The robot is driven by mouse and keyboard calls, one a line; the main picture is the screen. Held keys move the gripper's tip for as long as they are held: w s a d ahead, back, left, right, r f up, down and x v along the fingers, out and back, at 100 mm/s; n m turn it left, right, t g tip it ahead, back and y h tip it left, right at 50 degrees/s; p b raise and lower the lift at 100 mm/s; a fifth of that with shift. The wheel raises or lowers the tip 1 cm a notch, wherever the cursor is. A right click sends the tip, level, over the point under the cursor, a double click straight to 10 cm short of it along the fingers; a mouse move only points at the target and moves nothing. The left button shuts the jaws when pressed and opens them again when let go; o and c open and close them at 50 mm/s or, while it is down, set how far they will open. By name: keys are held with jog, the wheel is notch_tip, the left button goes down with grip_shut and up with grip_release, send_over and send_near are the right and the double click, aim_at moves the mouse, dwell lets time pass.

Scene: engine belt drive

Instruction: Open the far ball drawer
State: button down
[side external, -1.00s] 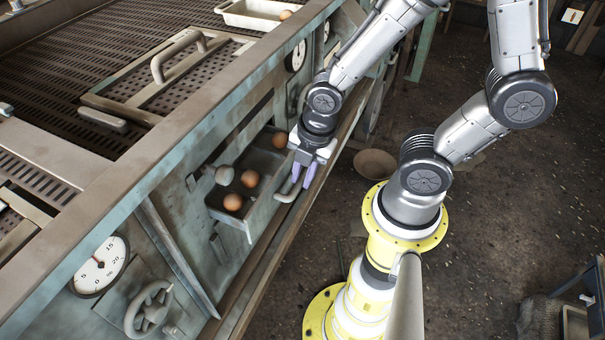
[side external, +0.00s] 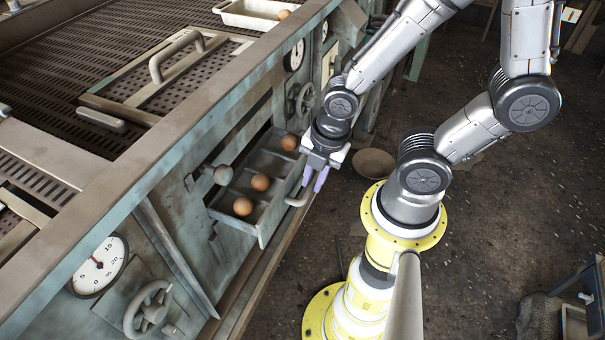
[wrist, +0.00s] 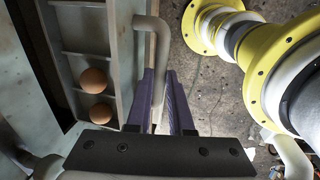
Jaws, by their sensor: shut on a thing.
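The ball drawer (side external: 262,226) is a grey metal tray standing partly out of the machine's side, with dividers inside. Three brown balls lie in it: a near one (side external: 242,206), a middle one (side external: 260,182) and a far one (side external: 289,143). Two balls also show in the wrist view (wrist: 94,80). The drawer's bent bar handle (side external: 297,201) sticks out from its front. My gripper (side external: 316,183) has its purple fingers shut on this handle; in the wrist view the handle bar (wrist: 156,50) runs between the fingers (wrist: 165,100).
Gauges (side external: 98,266) and handwheels (side external: 149,309) are on the machine's side. My yellow base stands to the right. A round bowl (side external: 374,163) is on the floor behind. Floor between drawer and base is clear.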

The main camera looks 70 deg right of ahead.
jog(key=shift+s, duration=1.1)
jog(key=c, duration=0.8)
grip_release()
jog(key=shift+r, duration=0.1)
notch_tip(320, 180, up, 13)
jog(key=s, duration=0.2)
jog(key=shift+s+r, duration=0.2)
jog(key=shift+s, duration=0.2)
